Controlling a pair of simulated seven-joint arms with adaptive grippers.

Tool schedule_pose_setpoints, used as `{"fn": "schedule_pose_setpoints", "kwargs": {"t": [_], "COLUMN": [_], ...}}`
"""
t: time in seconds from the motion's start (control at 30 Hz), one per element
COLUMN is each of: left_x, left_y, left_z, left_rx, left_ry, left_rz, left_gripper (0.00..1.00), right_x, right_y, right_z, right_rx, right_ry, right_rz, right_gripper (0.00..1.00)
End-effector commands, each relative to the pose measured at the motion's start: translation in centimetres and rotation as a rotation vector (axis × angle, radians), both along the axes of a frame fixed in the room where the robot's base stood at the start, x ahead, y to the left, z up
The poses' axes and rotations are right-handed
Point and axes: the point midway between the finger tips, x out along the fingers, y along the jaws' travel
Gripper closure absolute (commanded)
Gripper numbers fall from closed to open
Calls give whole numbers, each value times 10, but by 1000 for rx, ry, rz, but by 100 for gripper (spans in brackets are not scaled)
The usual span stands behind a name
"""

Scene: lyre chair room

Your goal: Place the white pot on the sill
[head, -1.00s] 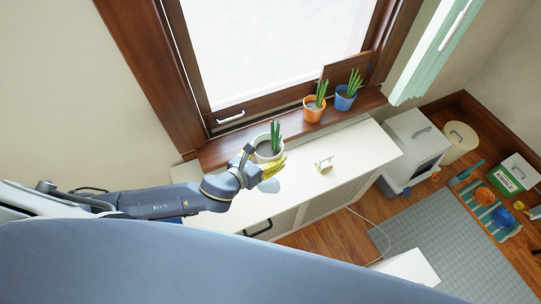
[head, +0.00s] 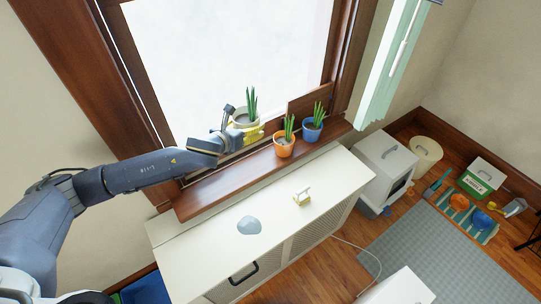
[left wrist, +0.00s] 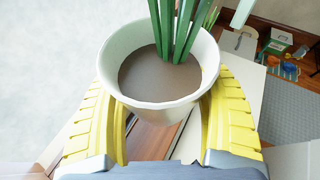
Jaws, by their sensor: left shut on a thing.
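The white pot (head: 242,115) with a green spiky plant is held upright in my left gripper (head: 248,132), whose yellow fingers are shut on its sides. In the left wrist view the white pot (left wrist: 150,93) fills the middle, with brown soil inside. It is held up in front of the window, left of the orange pot. The brown wooden sill (head: 215,193) runs under the window, and part of it shows below the pot in the left wrist view. Whether the pot's base touches the sill is hidden. My right gripper is not in view.
An orange pot (head: 284,148) and a blue pot (head: 312,131) stand on the sill to the right. The sill's left part is bare. The white cabinet (head: 200,250) below bears a grey-blue lump (head: 249,225) and a small cream object (head: 302,197).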

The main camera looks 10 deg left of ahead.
Motion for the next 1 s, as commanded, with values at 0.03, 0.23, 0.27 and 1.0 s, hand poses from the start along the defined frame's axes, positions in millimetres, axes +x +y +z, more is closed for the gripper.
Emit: {"fn": "schedule_pose_setpoints", "kwargs": {"t": [0.03,0.23,0.27,1.0], "left_x": [12,25,25,25], "left_y": [4,14,15,15], "left_z": [0,-24,-27,-168], "left_rx": [2,2,1,4], "left_ry": [-2,1,0,-3], "left_rz": [7,20,20,18], "left_gripper": [65,65,65,65], "right_x": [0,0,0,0], "right_y": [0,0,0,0], "right_z": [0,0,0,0], "right_rx": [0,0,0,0], "right_ry": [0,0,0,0], "right_rz": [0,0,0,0], "right_gripper": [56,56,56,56]}}
